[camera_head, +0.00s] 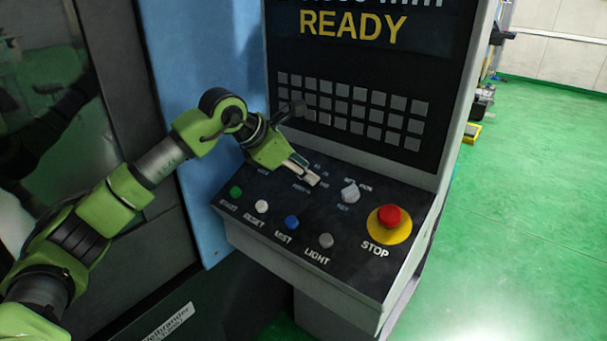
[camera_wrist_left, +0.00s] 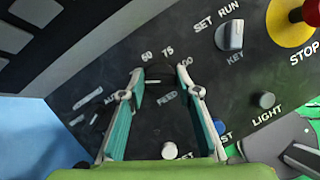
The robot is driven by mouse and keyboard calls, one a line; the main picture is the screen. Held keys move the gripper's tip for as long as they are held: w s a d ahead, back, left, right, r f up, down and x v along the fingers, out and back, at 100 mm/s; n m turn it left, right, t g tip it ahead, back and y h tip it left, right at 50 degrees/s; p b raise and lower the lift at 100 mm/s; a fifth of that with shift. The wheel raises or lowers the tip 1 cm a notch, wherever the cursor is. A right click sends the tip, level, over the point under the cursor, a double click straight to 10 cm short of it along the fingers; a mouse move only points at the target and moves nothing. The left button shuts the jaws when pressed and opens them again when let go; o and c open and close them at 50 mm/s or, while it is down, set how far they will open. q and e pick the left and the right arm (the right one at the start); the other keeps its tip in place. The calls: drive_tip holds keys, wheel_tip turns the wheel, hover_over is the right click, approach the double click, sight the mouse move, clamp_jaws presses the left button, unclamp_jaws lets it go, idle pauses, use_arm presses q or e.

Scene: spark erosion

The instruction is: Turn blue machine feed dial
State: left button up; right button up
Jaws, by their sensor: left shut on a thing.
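The feed dial (camera_wrist_left: 158,77) is a dark knob on the sloping black control panel (camera_head: 262,212), under the numbers 60, 75 and 100 and above the word FEED in the left wrist view. My left gripper (camera_head: 308,175) comes down onto the panel from the upper left. In the left wrist view its teal-lined fingers (camera_wrist_left: 164,84) stand on both sides of the dial and are shut on it. In the head view the fingers hide the dial. The dial's pointer setting is hard to read.
A grey key switch (camera_head: 350,192) and a red stop button (camera_head: 389,216) on a yellow disc are right of the gripper. Green, white, blue and grey buttons line the front edge. A keypad and a READY screen (camera_head: 355,28) rise behind. Green floor is open at right.

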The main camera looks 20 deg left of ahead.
use_arm(q)
drive_tip(key=shift+m, duration=1)
drive_tip(key=m+g, duration=0.1)
drive_tip(key=m, duration=0.2)
drive_tip(key=shift+w+r+h, duration=0.1)
drive_tip(key=shift+h, duration=0.2)
drive_tip(key=m+g+p, duration=0.1)
drive_tip(key=m+g, duration=0.1)
drive_tip(key=m, duration=0.2)
drive_tip(key=shift+r+m, duration=0.1)
drive_tip(key=shift+m, duration=0.2)
drive_tip(key=m+g+p, duration=0.1)
drive_tip(key=m, duration=0.2)
drive_tip(key=m+g+p, duration=0.1)
drive_tip(key=m+p, duration=0.1)
drive_tip(key=m, duration=0.1)
drive_tip(key=shift+d, duration=0.1)
drive_tip(key=m+y+p, duration=0.1)
drive_tip(key=m, duration=0.2)
drive_tip(key=shift+m+g+p, duration=0.3)
drive_tip(key=shift+g+p, duration=0.1)
drive_tip(key=shift+m+y+p, duration=0.45)
drive_tip(key=shift+m+y, duration=0.15)
drive_tip(key=shift+m, duration=0.5)
drive_tip(key=o, duration=1.1)
